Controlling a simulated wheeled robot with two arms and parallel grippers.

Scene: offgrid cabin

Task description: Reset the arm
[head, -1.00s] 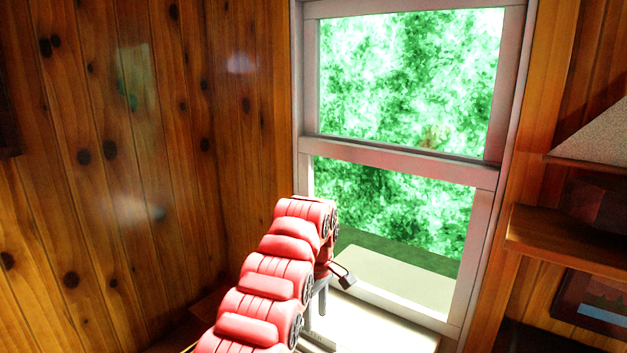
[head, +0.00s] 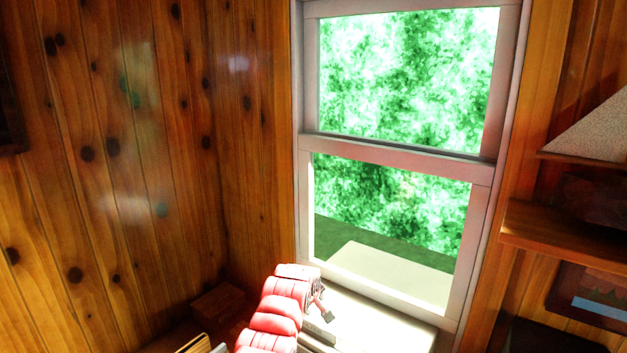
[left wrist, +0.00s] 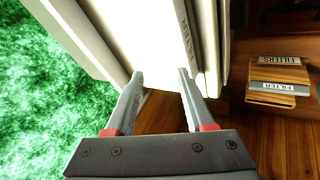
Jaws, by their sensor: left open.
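My left arm (head: 270,325) is red and segmented and comes up from the bottom edge in the head view. Its end sits low, in front of the window sill. My right gripper is not in view.
A wood-plank wall (head: 110,170) is on the left and a wooden shelf (head: 560,235) on the right. In the left wrist view, labelled items (left wrist: 279,80) lie above the wooden floor.

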